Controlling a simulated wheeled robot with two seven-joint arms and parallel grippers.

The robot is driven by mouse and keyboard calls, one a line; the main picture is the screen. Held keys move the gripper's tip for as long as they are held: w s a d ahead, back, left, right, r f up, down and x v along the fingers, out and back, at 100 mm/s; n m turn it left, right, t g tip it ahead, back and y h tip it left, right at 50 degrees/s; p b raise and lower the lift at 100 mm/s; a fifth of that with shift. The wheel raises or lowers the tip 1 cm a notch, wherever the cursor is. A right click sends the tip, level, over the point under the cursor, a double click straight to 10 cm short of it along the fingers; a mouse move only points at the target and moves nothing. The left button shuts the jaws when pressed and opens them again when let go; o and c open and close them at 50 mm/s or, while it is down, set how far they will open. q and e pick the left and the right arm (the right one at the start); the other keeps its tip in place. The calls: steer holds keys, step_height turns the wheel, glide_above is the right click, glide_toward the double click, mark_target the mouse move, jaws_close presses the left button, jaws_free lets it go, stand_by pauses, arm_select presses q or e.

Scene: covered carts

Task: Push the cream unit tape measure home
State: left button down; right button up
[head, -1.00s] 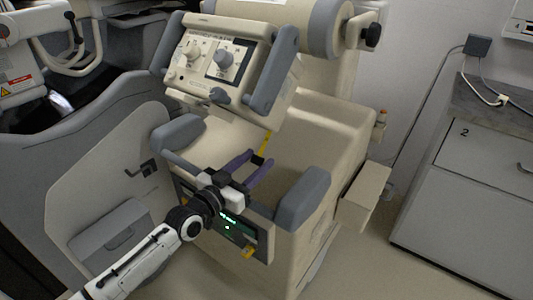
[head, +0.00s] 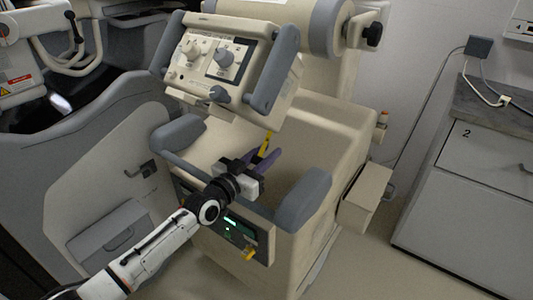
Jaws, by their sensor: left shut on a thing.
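The cream unit (head: 330,125) is a large cream machine body with grey padded armrests and a tilted control panel at the top. A thin yellow strip (head: 266,141), which looks like the tape measure, stands up from the unit's recessed top between the armrests. My left gripper (head: 266,157), with purple fingers, reaches over the front edge from the lower left. Its fingers are shut on the yellow strip's lower part, which they hide. Where the strip meets the unit cannot be seen. My right gripper is not in view.
Grey armrests (head: 303,199) flank my left gripper. The tilted control panel (head: 215,60) hangs close above and behind it. A lit green display (head: 238,226) and a yellow tab (head: 249,253) are on the front face. A grey cabinet (head: 470,195) stands right; floor shows between.

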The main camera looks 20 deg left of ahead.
arm_select(q)
steer(key=shift+w+d+r+p, duration=0.15)
steer(key=shift+w+d+r, duration=0.05)
steer(key=shift+w+r, duration=0.45)
steer(key=shift+w+d+r+p, duration=0.2)
steer(key=shift+w+r, duration=0.25)
steer(key=shift+r, duration=0.25)
steer(key=c, duration=1.4)
jaws_free()
steer(key=shift+c, duration=0.2)
steer(key=shift+s+f, duration=0.1)
steer(key=p+v, duration=0.1)
steer(key=v, duration=0.9)
steer(key=shift+s+a, duration=0.1)
